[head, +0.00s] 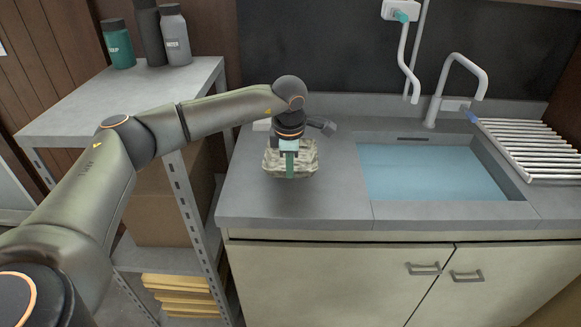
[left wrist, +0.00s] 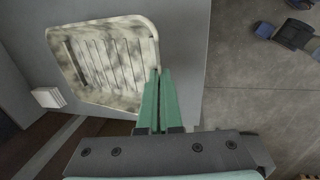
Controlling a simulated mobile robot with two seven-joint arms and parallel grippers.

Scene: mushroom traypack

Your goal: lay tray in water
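The tray (head: 305,168) is mottled grey-green, over the counter to the left of the sink in the head view. In the left wrist view the tray (left wrist: 100,65) shows its ribbed inside and rounded rim. My left gripper (head: 289,172) points down at the tray's near side, its green fingers in front of the wall. In the left wrist view the fingers (left wrist: 158,75) are close together with the rim's edge between their tips. Whether the tray rests on the counter is hard to tell. The water (head: 430,178) is blue and fills the sink basin. My right gripper is not in view.
A faucet (head: 440,95) stands behind the sink, and a metal drying rack (head: 530,148) lies at its right. A small white block (head: 262,124) sits behind the tray. A shelf (head: 110,105) with several bottles stands left. Counter between tray and sink is clear.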

